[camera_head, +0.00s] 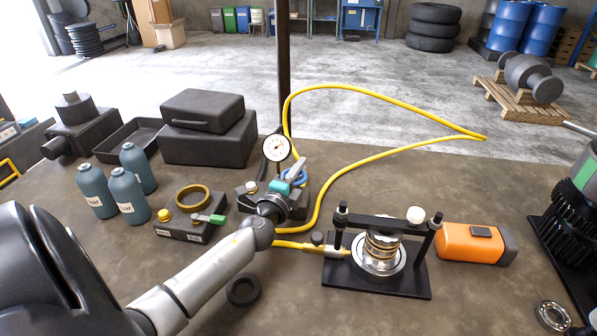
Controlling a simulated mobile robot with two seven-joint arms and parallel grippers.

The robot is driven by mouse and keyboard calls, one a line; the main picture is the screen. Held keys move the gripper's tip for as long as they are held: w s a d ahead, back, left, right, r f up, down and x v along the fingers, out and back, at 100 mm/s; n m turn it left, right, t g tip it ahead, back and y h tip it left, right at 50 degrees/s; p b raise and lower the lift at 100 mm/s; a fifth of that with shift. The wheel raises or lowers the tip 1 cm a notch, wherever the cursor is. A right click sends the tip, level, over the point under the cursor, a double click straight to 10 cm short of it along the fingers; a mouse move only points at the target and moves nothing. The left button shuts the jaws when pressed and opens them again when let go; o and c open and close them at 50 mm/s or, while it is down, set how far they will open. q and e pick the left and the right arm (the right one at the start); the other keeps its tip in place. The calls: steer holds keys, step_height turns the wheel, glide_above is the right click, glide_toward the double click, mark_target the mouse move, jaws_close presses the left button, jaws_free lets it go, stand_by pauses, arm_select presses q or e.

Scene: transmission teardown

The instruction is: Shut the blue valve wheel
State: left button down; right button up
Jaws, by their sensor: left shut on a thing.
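The blue valve wheel (301,178) shows as a small blue ring on a dark block at mid-table, just right of and below a round white dial gauge (276,148). My left arm reaches in from the lower left, and my left gripper (289,179) is at the wheel, shut on it. The gripper hides much of the wheel, so its turn position cannot be seen. A yellow hose (345,160) loops behind and to the right of the block. My right gripper is not in view.
Left of my gripper stand a block with a green lever (210,218), a brass ring (193,195) and several teal bottles (127,190). A black press frame (375,290) and an orange box (472,243) are on the right. A black ring (243,290) lies beside my forearm.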

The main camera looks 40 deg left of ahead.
arm_select(q)
steer(key=shift+d+f+m+t+h+b, duration=0.1)
steer(key=shift+f+m+t+h+b, duration=0.15)
steer(key=shift+m+h+b, duration=0.65)
steer(key=shift+d+r+m+h, duration=0.2)
steer(key=shift+m+h, duration=0.1)
steer(key=shift+h, duration=0.6)
steer(key=c, duration=1.1)
jaws_free()
steer(key=shift+c, duration=0.2)
steer(key=s+d+b, duration=0.1)
steer(key=s, duration=1.4)
steer(key=shift+d+b, duration=0.2)
steer(key=shift+b, duration=0.15)
